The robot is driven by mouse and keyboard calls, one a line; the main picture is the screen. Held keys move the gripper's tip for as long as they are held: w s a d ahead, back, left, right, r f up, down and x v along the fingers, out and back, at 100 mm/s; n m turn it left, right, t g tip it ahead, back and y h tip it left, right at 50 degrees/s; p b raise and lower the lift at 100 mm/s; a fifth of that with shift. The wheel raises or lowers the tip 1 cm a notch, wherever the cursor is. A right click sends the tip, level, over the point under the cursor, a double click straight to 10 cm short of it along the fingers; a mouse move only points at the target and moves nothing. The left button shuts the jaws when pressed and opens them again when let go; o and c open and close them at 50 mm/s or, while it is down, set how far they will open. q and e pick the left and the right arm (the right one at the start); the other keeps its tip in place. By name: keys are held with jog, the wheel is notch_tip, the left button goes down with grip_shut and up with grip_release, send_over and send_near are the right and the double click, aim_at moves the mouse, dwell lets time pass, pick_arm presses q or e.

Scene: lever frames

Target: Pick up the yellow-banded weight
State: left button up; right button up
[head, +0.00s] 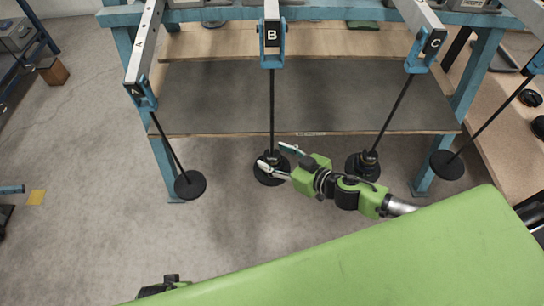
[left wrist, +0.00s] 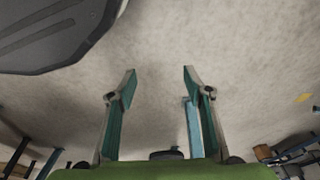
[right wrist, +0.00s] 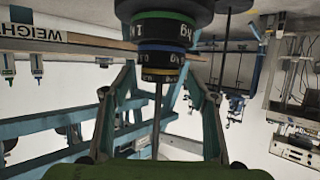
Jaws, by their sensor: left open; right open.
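The yellow-banded weight (right wrist: 160,75) is the small dark disc at the rod end of a stack, seen upside down in the right wrist view. Blue-banded (right wrist: 165,47) and green-banded (right wrist: 164,18) weights sit against it on the same hanger. My right gripper (right wrist: 161,82) is open, its fingers on either side of the thin rod and close to the yellow-banded weight; contact cannot be told. In the head view the right gripper (head: 276,157) is at the stack hanging under beam B. My left gripper (left wrist: 158,76) is open and empty, away from the weights.
Beams A (head: 141,45), B (head: 271,38) and C (head: 432,42) carry hanging rods with dark bases. Another stack (head: 363,165) hangs under C, right of my right gripper. A blue-legged bench with a grey shelf (head: 320,95) stands behind.

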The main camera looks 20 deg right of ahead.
jog(key=c, duration=1.2)
jog(key=shift+r, duration=0.15)
jog(key=shift+r, duration=0.15)
jog(key=shift+r+p, duration=0.4)
jog(key=shift+r, duration=0.1)
jog(key=shift+s+a, duration=0.1)
jog(key=shift+s, duration=0.15)
pick_arm(q)
jog(key=shift+w+r+b, duration=0.15)
jog(key=shift+r+b, duration=0.05)
jog(key=shift+b, duration=0.2)
pick_arm(e)
jog(key=shift+s+a+r, duration=0.1)
jog(key=shift+s+a, duration=0.7)
jog(key=shift+s, duration=2)
jog(key=shift+s+a+f, duration=0.1)
jog(key=shift+s+a, duration=0.7)
jog(key=shift+s, duration=2)
jog(key=shift+s+a+r, duration=0.1)
jog(key=shift+s+a, duration=0.7)
jog(key=shift+s, duration=2)
